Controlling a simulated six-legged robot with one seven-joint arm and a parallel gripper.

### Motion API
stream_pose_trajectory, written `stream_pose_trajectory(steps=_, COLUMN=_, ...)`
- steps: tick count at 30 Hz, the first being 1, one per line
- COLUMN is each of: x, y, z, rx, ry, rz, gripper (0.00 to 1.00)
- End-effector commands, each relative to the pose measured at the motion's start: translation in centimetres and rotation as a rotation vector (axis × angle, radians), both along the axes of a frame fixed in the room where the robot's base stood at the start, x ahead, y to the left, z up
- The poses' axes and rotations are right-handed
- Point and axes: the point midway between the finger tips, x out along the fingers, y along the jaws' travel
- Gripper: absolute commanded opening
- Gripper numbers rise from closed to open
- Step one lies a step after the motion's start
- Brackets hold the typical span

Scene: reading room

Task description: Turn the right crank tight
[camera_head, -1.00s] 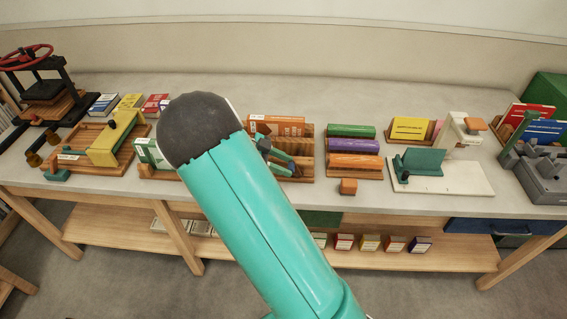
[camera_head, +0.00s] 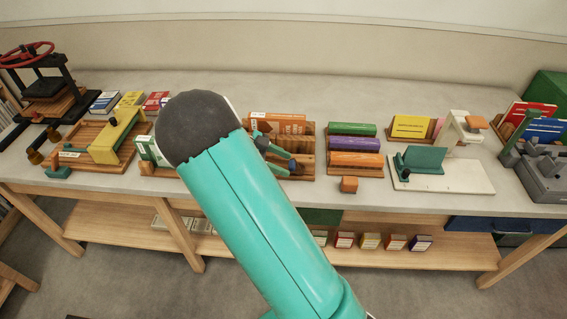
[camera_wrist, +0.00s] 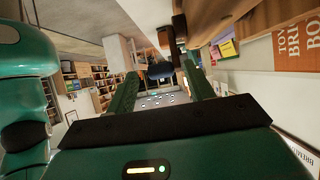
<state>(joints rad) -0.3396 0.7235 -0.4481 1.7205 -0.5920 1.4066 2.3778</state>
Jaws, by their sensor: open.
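My gripper (camera_head: 268,148) shows as small green parts beside my teal arm, over a wooden press-like stand (camera_head: 305,150) with an orange book (camera_head: 277,120). My arm hides part of the stand. In the wrist view my two green fingers (camera_wrist: 160,88) are open. A dark, rounded grip (camera_wrist: 160,71) lies between or just beyond their tips; it looks like a crank handle, joined to a dark and brown shaft (camera_wrist: 181,32). I cannot tell whether the fingers touch it. Which crank this is and how tight it is cannot be seen.
A white board (camera_head: 450,183) with a green plate stands farther right. A wooden frame with a yellow bar (camera_head: 117,137) is at the left.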

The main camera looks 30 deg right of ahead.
Motion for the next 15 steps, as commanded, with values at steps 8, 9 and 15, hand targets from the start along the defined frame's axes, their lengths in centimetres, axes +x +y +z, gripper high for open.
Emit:
stream_pose_trajectory(steps=8, x=2.8, y=4.1, z=2.7, rx=0.001, ry=-0.003, rz=0.003, gripper=0.53)
stream_pose_trajectory(steps=9, x=3.3, y=4.8, z=3.2, rx=-0.001, ry=-0.003, rz=0.003, gripper=0.53)
stream_pose_trajectory(steps=15, x=5.2, y=7.7, z=5.1, rx=-0.001, ry=-0.001, rz=0.002, gripper=0.53)
